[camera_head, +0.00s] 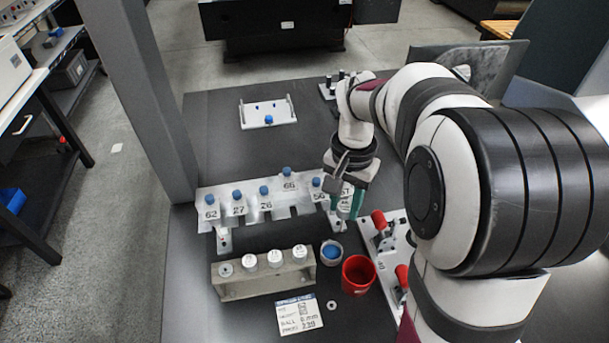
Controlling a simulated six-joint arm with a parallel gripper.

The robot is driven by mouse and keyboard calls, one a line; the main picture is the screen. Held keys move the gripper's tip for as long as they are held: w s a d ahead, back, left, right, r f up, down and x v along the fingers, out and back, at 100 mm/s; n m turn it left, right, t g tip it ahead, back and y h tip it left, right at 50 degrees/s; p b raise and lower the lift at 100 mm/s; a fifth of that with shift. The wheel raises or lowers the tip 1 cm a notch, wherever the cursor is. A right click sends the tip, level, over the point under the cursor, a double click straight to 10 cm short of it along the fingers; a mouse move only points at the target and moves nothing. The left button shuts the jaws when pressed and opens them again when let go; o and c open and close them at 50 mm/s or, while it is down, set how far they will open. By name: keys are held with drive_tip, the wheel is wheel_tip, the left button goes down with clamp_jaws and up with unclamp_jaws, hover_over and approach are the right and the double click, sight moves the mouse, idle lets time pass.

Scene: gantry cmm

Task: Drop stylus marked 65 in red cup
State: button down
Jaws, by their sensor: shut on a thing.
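The red cup (358,275) stands upright on the dark table, open at the top, in front of my gripper in the picture. My gripper (348,213) has teal fingers and points down at the right end of the pale stylus rack (252,212). It is shut on what seems to be a stylus, mostly hidden by the fingers, and its number is not readable. Other blue-topped styli with number tags stand in the rack, among them 62 (210,207), 27 (238,203) and 26 (264,198). One raised tag reads like 66 or 65 (289,180).
A blue-topped round container (331,253) stands left of the cup. A grey block with white-topped pieces (263,279), a printed card (299,314) and a small ring (331,305) lie nearby. A plate with red-handled clamps (380,228) is on the right. A white fixture (267,112) stands behind.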

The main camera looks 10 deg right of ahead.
drive_tip(key=s+d+f+m, duration=0.2)
drive_tip(key=s+d, duration=0.1)
drive_tip(key=s, duration=0.4)
hover_over(362, 261)
drive_tip(key=s+a, duration=0.2)
drive_tip(key=s, duration=0.1)
drive_tip(key=shift+w+d+f, duration=0.1)
drive_tip(key=shift+f, duration=2.35)
drive_tip(key=shift+w+f, duration=0.1)
drive_tip(key=shift+f, duration=2.35)
drive_tip(key=shift+c, duration=2.3)
unclamp_jaws()
drive_tip(key=shift+r, duration=0.1)
wheel_tip(362, 261, up, 16)
